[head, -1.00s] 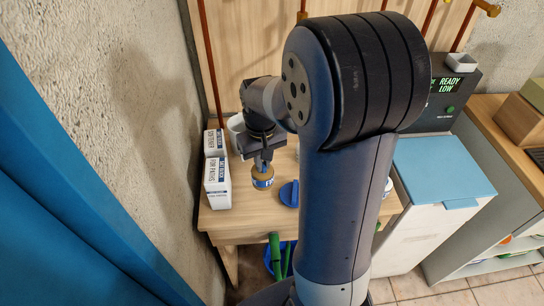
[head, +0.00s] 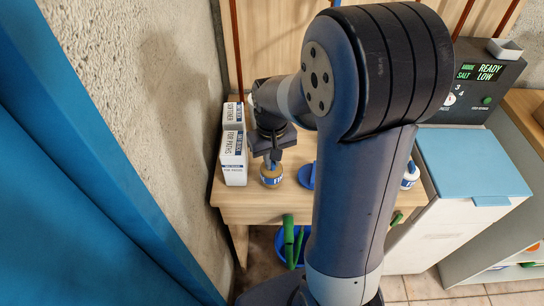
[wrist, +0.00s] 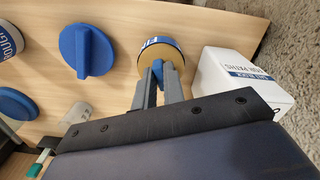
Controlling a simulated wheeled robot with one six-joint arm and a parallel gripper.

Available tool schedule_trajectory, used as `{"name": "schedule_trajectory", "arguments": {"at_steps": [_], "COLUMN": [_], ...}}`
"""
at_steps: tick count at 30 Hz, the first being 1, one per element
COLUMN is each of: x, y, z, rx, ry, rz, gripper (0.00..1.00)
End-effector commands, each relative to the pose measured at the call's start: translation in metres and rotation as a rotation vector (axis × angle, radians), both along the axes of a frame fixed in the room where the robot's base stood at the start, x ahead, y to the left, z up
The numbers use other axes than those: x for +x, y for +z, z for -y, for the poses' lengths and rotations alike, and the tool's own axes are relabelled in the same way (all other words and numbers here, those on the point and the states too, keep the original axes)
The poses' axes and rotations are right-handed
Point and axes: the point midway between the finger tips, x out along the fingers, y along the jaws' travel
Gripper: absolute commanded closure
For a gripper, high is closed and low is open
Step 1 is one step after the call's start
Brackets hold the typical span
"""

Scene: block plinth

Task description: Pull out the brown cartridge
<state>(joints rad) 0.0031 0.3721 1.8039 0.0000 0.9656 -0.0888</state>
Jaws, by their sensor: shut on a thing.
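The brown cartridge (head: 271,170) is a short tan-topped cylinder with a blue and white label band and a blue grip on top. It is over the light wooden table top (head: 240,205), right of the white boxes. In the wrist view the cartridge (wrist: 168,58) shows its tan face and part of its label. My gripper (wrist: 158,80) is shut on the blue grip, one finger on each side. In the head view my gripper (head: 271,160) is directly above the cartridge. I cannot tell whether its underside touches the table.
White boxes (head: 233,160) stand close on the left, by the rough wall. A blue knobbed disc (head: 307,176) lies to the right, partly behind my arm. A white container (head: 410,175) stands farther right. A blue bucket (head: 283,250) with green things is below the table front.

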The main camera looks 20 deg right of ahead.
Motion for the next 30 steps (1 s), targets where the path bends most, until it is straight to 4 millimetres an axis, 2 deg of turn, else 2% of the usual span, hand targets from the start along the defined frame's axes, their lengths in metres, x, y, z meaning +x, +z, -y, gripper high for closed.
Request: {"name": "schedule_trajectory", "arguments": {"at_steps": [3,24,25,30], "x": [-0.0001,0.0000,0.0000,0.0000], "y": [-0.0060,-0.0106,-0.0100,-0.0097], "z": [0.0000,0.0000,0.0000,0.0000], "rx": [0.000,0.000,0.000,0.000], "ry": [0.000,0.000,0.000,0.000], "rz": [0.000,0.000,0.000,0.000], "gripper": [1.00,1.00,0.88,0.74]}}
